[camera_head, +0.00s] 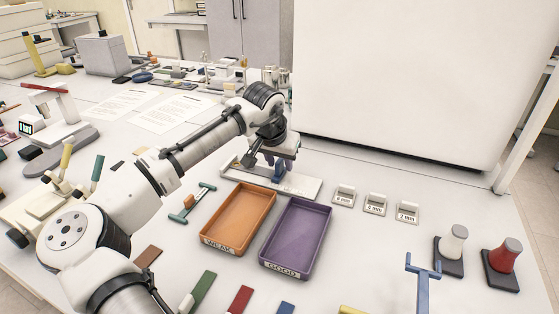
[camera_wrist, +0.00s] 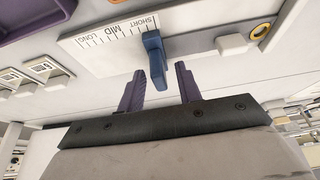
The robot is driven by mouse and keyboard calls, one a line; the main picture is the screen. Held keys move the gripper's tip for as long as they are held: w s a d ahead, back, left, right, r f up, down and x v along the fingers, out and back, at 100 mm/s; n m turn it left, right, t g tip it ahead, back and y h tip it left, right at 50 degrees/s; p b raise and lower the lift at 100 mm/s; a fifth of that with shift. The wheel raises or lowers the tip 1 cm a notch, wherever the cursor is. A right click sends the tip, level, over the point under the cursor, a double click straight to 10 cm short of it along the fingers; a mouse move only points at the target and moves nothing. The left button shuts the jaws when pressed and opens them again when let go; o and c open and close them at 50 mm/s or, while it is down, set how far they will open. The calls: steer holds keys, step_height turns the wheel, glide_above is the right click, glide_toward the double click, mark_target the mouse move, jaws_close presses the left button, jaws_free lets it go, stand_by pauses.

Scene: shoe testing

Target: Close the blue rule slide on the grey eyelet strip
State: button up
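The blue rule slide (camera_wrist: 152,48) stands up from a pale strip (camera_wrist: 205,38) with a printed scale, near its SHORT mark, in the wrist view. An orange-ringed eyelet (camera_wrist: 261,31) and a small pale block (camera_wrist: 231,44) are to its right. My gripper (camera_wrist: 159,70) is open, its two purple fingers on either side of the slide's near end, with a visible gap on both sides. In the head view my gripper (camera_head: 276,160) is over the strip (camera_head: 305,185), and the blue slide (camera_head: 280,171) shows below it. Whether the fingers touch the slide is not visible there.
An orange WEAK tray (camera_head: 207,238) and a purple GOOD tray (camera_head: 267,262) lie in front of the strip. Small labelled blocks (camera_head: 375,203) stand to its right. A tall white panel (camera_head: 420,80) rises behind. A green T-shaped tool (camera_head: 192,203) lies left.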

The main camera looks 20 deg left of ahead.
steer(key=shift+r, duration=0.1)
steer(key=b+v, duration=0.1)
steer(key=v, duration=1.2)
steer(key=shift+r+b, duration=0.3)
steer(key=shift+b, duration=0.05)
steer(key=shift+s, duration=0.1)
